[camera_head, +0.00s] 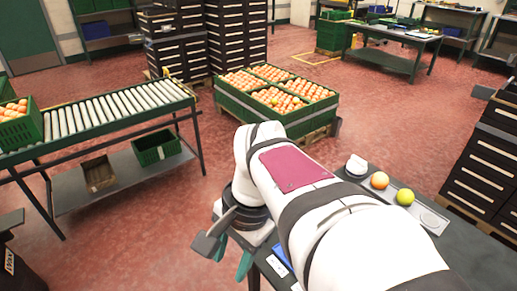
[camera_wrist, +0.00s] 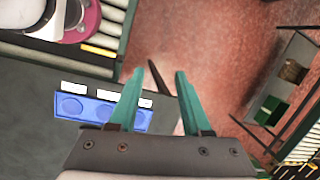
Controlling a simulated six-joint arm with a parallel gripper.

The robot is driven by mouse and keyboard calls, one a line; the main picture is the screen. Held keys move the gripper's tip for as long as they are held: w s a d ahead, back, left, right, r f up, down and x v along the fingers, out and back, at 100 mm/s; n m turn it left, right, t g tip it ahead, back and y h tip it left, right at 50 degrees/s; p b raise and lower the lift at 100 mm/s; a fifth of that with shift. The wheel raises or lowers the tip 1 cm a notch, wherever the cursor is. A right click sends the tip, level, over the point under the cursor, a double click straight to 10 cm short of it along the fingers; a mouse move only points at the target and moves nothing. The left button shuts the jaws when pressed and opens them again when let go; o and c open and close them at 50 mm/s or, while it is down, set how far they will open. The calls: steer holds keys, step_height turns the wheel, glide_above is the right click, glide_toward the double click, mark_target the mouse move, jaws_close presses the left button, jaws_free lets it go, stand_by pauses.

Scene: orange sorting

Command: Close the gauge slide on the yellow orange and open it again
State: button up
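A yellow-green fruit (camera_head: 405,197), which fits the yellow orange, sits on a grey strip-shaped tray (camera_head: 434,222) on the dark bench at right. A more orange fruit (camera_head: 380,180) sits beside it on the same tray. I cannot make out a gauge slide for certain. My gripper (camera_head: 230,268) hangs off the bench's left side, well away from both fruits. In the wrist view, its teal fingers (camera_wrist: 160,72) are apart with nothing held between them. The fruits are out of the wrist view.
A blue plate with round recesses (camera_wrist: 88,109) and white labels lies on the bench near the gripper; my arm hides part of it in the head view (camera_head: 282,255). Green crates of oranges (camera_head: 290,116) stand behind. A roller conveyor (camera_head: 110,112) is at left.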

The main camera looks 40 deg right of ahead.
steer(key=shift+o, duration=0.3)
steer(key=w+d+r+m+t, duration=0.1)
steer(key=w+d+m, duration=0.2)
steer(key=d+m, duration=0.4)
steer(key=d, duration=0.4)
steer(key=shift+w+d+r, duration=0.25)
steer(key=shift+w, duration=0.1)
steer(key=s+d+m+t+h, duration=0.1)
steer(key=s+d+m, duration=0.2)
steer(key=d+m, duration=0.35)
steer(key=s+d+m, duration=0.3)
steer(key=d, duration=0.7)
steer(key=s+d+m+t+h, duration=0.15)
steer(key=d+m, duration=0.25)
steer(key=d, duration=0.5)
steer(key=x, duration=0.5)
steer(key=s+x, duration=0.1)
steer(key=x, duration=0.9)
steer(key=shift+a+f, duration=0.15)
steer(key=shift+f, duration=0.5)
steer(key=shift+c, duration=0.3)
jaws_close()
